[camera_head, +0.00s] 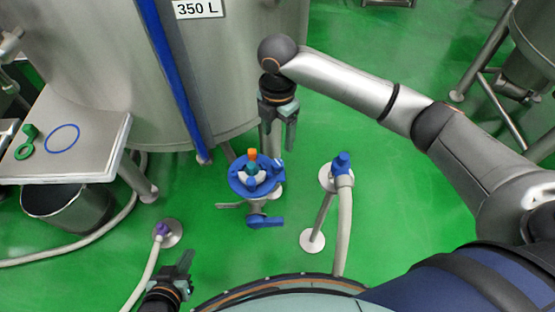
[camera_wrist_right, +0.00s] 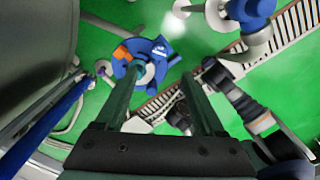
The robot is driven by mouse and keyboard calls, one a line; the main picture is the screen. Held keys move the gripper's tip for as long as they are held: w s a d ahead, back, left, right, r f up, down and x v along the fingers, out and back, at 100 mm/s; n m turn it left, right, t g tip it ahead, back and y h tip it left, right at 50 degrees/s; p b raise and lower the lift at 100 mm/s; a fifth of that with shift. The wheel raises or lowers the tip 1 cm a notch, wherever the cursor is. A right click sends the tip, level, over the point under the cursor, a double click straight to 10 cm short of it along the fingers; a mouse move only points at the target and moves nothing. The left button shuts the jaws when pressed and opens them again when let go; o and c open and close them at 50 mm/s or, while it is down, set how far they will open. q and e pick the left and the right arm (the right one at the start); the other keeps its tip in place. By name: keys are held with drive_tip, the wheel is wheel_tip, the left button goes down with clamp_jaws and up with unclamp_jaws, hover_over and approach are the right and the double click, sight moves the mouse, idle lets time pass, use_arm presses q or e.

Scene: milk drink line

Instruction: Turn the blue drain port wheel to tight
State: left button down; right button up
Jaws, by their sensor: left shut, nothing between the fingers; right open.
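The blue drain port wheel (camera_head: 237,184) sits on the metal outlet in front of the big tank. An orange piece (camera_head: 252,154) stands at its far side, and a blue lever (camera_head: 266,221) sticks out below it. The wheel (camera_wrist_right: 159,50) and its orange piece (camera_wrist_right: 121,52) also show in the right wrist view, beyond the fingertips. My right gripper (camera_head: 279,140) is open and empty, pointing down just behind and above the wheel; I see no contact. My left gripper (camera_head: 186,262) is shut and empty, low at the front left, well apart from the wheel.
A stand with a blue-capped hose (camera_head: 342,165) is right of the wheel. A purple-ended hose (camera_head: 162,229) is at the left. A steel table (camera_head: 90,160) holds a green tool (camera_head: 27,143) and a blue ring (camera_head: 62,138). The tank (camera_head: 225,60) rises behind. Green floor is free at the right.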

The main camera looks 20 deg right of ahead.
sight(278, 163)
wheel_tip(278, 163, down, 11)
drive_tip(key=shift+r+b, duration=0.1)
drive_tip(key=shift+b, duration=1)
drive_tip(key=shift+c, duration=0.4)
clamp_jaws()
